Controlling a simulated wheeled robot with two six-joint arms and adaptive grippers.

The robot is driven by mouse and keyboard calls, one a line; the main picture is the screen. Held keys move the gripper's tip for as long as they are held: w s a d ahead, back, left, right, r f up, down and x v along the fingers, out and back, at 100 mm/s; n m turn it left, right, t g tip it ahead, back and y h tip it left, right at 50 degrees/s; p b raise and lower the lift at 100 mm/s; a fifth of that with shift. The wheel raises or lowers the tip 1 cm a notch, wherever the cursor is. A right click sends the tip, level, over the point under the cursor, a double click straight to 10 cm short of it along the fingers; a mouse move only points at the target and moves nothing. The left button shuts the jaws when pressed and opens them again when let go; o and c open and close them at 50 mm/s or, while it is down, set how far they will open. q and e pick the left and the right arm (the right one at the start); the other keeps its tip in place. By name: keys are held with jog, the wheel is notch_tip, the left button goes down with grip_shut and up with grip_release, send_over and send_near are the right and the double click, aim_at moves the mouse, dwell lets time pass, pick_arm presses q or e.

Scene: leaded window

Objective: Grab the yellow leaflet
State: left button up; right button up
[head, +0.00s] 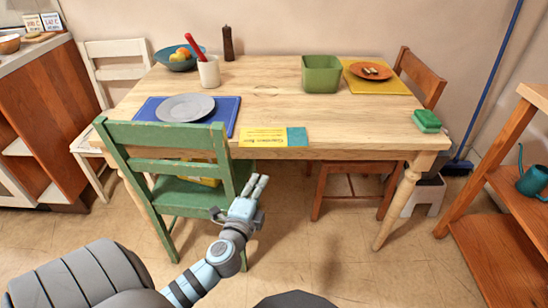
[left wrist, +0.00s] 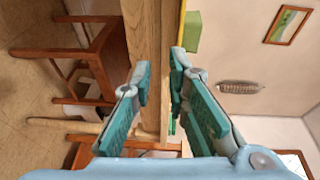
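The yellow leaflet (head: 264,138) lies flat near the front edge of the wooden table, with a teal panel at its right end. My left gripper (head: 258,182) is below and in front of the table edge, just under the leaflet's left part in the picture, and apart from it. In the left wrist view the two teal-padded fingers of my left gripper (left wrist: 160,68) stand apart with nothing between them that they hold. The table edge shows beyond them. I cannot clearly make out the leaflet in that view. My right gripper is not in view.
A green chair (head: 165,135) stands just left of my left gripper. On the table are a blue mat (head: 228,112) with a grey plate (head: 186,107), a white mug (head: 209,72), a green bin (head: 321,74) and a green sponge (head: 426,121). The table middle is clear.

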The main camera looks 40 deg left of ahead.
aim_at(275, 147)
pick_arm(q)
jog(key=shift+t, duration=0.3)
jog(key=x, duration=0.3)
jog(key=r+x, duration=0.1)
jog(key=x, duration=0.3)
jog(key=r+b+x, duration=0.1)
jog(key=x, duration=0.3)
jog(key=shift+w+d+r, duration=0.1)
jog(key=shift+r, duration=0.15)
jog(key=b+x, duration=0.1)
jog(key=x, duration=0.2)
jog(key=shift+w, duration=0.2)
jog(key=shift+s, duration=0.1)
grip_shut()
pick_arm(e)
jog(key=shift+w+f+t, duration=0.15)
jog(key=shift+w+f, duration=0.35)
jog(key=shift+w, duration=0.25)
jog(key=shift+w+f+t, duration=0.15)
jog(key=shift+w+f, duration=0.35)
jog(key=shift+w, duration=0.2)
